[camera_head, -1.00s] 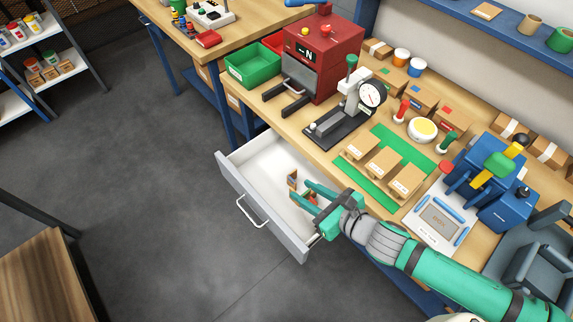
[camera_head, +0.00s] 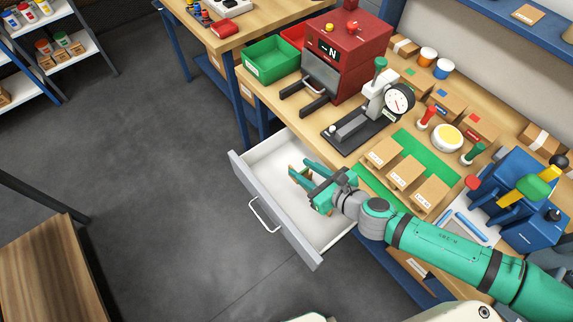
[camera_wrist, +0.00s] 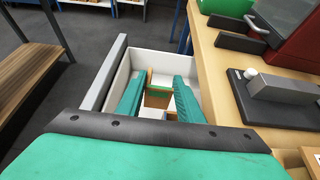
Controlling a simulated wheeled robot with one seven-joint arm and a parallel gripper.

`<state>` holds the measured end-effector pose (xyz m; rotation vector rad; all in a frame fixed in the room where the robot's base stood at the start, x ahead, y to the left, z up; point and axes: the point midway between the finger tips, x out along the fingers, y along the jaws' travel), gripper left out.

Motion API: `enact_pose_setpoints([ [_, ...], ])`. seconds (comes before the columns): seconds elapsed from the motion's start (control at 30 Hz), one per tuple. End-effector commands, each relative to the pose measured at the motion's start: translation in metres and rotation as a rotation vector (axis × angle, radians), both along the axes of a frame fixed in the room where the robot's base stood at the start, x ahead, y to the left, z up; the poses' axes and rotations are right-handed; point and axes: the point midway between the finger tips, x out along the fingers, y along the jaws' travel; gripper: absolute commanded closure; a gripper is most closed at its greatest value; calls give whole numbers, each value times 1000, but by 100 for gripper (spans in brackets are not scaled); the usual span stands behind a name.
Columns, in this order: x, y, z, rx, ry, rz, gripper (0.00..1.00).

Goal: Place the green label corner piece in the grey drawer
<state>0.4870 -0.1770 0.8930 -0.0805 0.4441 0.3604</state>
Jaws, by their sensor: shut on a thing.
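The grey drawer (camera_head: 270,215) is pulled out from the workbench, with a white interior that looks mostly empty. My gripper (camera_head: 301,174) is over the drawer, inside its walls as seen from above. In the wrist view, the two teal fingers (camera_wrist: 158,88) are shut on a brown corner piece (camera_wrist: 158,98), with a green strip along its upper edge. In the head view, the fingers mostly hide the piece. I cannot tell whether it touches the drawer floor. The drawer's front wall (camera_wrist: 104,72) shows left of the fingers in the wrist view.
The bench edge and a black-based press (camera_head: 350,130) stand right of the drawer. Brown label boxes (camera_head: 405,170) lie on a green mat behind my arm. A red machine (camera_head: 345,50) and green bin (camera_head: 270,60) are further back. The floor left of the drawer is clear.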

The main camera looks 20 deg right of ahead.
Motion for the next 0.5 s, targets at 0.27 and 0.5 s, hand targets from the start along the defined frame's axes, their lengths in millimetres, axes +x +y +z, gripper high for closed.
enact_pose_setpoints([
  [0.27,41,9,-19,-1,0,-3,87],
  [0.5,73,18,-56,4,-1,-6,87],
])
